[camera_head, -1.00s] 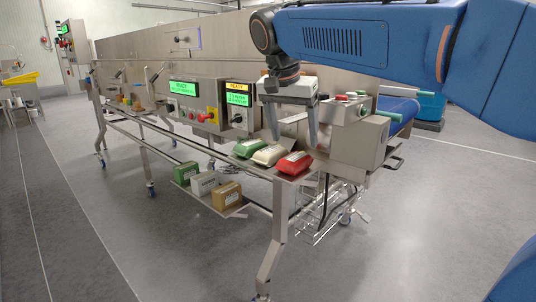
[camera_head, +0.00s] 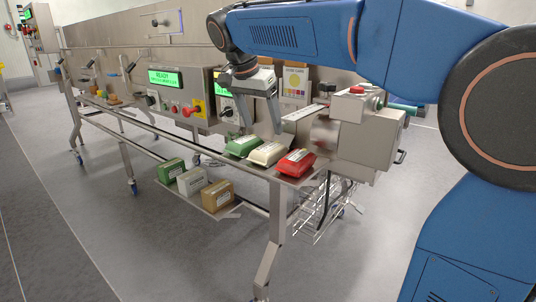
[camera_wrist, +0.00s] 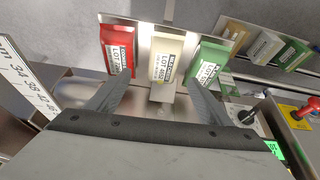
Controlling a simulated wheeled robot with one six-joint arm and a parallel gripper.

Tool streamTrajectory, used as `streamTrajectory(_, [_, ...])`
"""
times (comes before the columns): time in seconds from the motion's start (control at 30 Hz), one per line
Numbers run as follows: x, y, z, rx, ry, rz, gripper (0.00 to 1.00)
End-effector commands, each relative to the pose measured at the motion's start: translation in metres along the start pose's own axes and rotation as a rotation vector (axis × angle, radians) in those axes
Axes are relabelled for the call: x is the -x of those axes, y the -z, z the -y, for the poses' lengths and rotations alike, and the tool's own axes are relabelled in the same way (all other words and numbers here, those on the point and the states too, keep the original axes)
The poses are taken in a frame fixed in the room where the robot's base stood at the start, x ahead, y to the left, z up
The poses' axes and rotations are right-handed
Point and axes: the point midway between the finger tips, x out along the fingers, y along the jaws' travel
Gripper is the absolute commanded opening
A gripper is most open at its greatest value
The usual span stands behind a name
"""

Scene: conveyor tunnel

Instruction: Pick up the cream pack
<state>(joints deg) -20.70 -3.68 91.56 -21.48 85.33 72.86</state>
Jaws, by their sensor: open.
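The cream pack (camera_head: 267,153) lies on a narrow metal shelf at the side of the machine, between a green pack (camera_head: 242,146) on its left and a red pack (camera_head: 295,163) on its right. In the wrist view the cream pack (camera_wrist: 167,57) is in the middle, label showing, with the red pack (camera_wrist: 117,50) left and the green pack (camera_wrist: 207,65) right. My gripper (camera_head: 261,133) is open and empty, above and behind the packs. In the wrist view its fingers (camera_wrist: 160,82) are spread on either side of the cream pack's line, short of it.
Below, a lower shelf holds green, white and tan boxes (camera_head: 218,195). A control panel with buttons (camera_head: 182,95) is left of my gripper. A metal box with a red button (camera_head: 357,90) is close on the right. Floor in front is clear.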

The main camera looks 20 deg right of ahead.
Motion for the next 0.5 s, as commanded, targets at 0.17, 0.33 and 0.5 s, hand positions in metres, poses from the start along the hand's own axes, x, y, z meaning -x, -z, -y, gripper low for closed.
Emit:
streamTrajectory(0.17, [-0.032, 0.000, -0.001, -0.001, -0.003, 0.001, 0.73])
streamTrajectory(0.33, [-0.054, 0.000, 0.000, 0.000, -0.001, 0.001, 0.73])
streamTrajectory(0.5, [-0.062, 0.000, 0.000, 0.000, 0.000, 0.000, 0.73])
